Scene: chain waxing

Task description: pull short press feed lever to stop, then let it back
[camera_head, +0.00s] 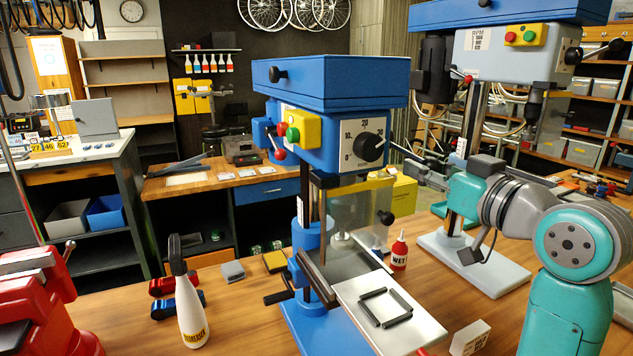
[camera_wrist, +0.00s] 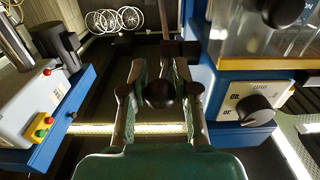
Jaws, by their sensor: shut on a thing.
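The short press (camera_head: 330,150) is the blue bench drill press in the middle of the head view. It also fills the right of the wrist view, with its white dial plate (camera_wrist: 255,90) upside down. A dark feed lever arm (camera_head: 402,150) runs from its right side towards my gripper (camera_head: 424,166). In the wrist view my gripper (camera_wrist: 159,75) is shut on a dark ball knob (camera_wrist: 159,93), one finger on each side. How far the lever is turned is hard to tell.
A taller blue-and-grey press (camera_head: 510,60) stands right behind my arm. A clear guard (camera_head: 355,213) hangs in front of the short press. A red bottle (camera_head: 399,251), a white spray bottle (camera_head: 190,310) and a red vise (camera_head: 40,300) stand on the bench.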

